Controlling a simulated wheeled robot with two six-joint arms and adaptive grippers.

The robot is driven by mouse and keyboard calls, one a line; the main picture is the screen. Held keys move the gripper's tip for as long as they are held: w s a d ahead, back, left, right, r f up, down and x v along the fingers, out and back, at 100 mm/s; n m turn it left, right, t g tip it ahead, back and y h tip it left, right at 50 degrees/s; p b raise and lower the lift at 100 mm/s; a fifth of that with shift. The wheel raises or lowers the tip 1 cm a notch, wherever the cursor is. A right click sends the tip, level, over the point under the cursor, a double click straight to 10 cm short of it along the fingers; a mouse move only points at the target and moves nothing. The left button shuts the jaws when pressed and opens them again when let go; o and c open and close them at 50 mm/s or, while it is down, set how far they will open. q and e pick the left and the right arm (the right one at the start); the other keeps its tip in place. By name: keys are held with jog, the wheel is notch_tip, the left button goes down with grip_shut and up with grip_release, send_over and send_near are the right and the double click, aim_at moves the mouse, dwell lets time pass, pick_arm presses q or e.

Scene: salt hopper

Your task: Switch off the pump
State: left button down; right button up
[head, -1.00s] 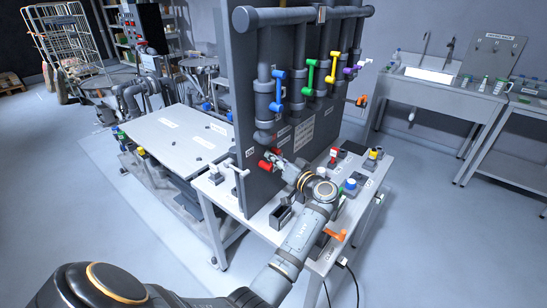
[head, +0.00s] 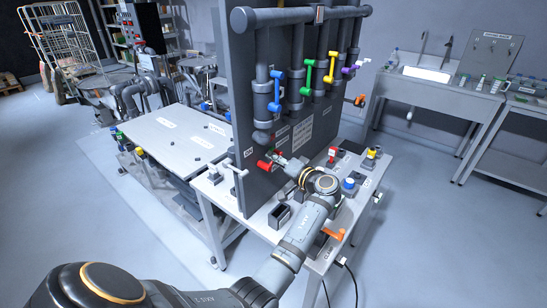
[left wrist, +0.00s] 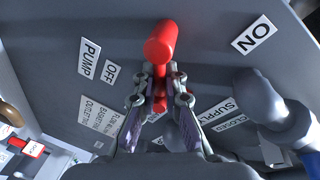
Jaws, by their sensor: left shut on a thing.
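The pump's red lever (head: 264,165) is on the dark upright panel, low on its front face. In the left wrist view the red lever (left wrist: 162,45) stands out beyond my fingertips, with more red between the fingers. My left gripper (head: 279,160) is at the lever; in the left wrist view the gripper (left wrist: 160,76) is shut on it. A PUMP label (left wrist: 89,62) and an OFF label (left wrist: 111,72) lie left of the lever there, and an ON label (left wrist: 254,35) lies upper right. The lever's exact setting is hard to tell. My right gripper is out of view.
Blue, green, yellow and purple valve handles (head: 307,77) sit higher on the panel's pipes. The bench (head: 262,228) below holds a red-topped item (head: 332,152), a blue knob (head: 349,184) and an orange handle (head: 334,233). A sink (head: 440,90) stands back right.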

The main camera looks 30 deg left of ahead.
pick_arm(q)
jog(key=m, duration=0.2)
jog(key=m+g+p, duration=0.1)
jog(key=shift+w+f, duration=0.25)
jog(key=shift+f, duration=0.15)
jog(key=shift+f+m+g+h+p, duration=0.2)
jog(key=shift+f+m+p, duration=0.15)
jog(key=shift+m, duration=0.3)
jog(key=shift+f+m+g+h+p, duration=0.1)
jog(key=shift+f+m+g+p, duration=0.15)
jog(key=shift+m, duration=0.4)
jog(key=c, duration=1.4)
grip_release()
